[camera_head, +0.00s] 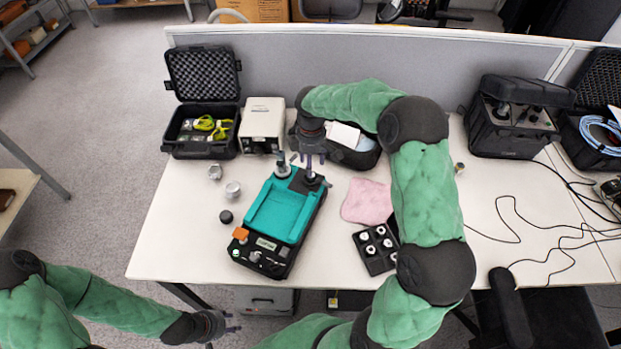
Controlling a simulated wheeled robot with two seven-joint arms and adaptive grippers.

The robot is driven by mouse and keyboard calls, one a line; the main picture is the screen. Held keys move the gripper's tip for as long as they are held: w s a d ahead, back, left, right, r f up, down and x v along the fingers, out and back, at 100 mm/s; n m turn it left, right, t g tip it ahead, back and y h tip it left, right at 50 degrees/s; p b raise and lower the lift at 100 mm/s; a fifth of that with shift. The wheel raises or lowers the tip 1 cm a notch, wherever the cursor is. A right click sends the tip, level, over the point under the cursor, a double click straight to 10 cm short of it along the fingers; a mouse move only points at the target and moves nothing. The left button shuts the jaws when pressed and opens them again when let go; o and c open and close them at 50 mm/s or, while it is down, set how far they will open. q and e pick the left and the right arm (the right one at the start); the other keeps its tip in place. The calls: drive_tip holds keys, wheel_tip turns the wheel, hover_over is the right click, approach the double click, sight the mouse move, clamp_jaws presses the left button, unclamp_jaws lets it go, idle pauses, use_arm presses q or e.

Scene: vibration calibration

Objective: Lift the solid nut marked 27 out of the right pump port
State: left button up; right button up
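The pump (279,212) is a black case with a teal top, lying on the white table. At its far end are two ports, each with a dark round part. The left port (283,171) has a grey piece standing in it. The right port (312,180) lies just below my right gripper (308,160). That gripper points down with its fingers spread, apparently empty. The nut's number 27 is too small to read, and the gripper partly hides the port. My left gripper (229,323) is open and empty, off the table's front edge at the lower left.
Loose round parts (233,190) lie left of the pump. An open black case (203,125), a beige box (262,126) and a black pouch (355,152) stand behind. A pink cloth (367,201) and a black tray of nuts (376,248) lie right, beside my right arm.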

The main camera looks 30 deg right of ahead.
drive_tip(key=f+b, duration=0.1)
drive_tip(key=f, duration=0.2)
drive_tip(key=f+b, duration=0.1)
drive_tip(key=f, duration=0.1)
drive_tip(key=shift+d+f, duration=0.2)
drive_tip(key=shift+f, duration=0.2)
clamp_jaws()
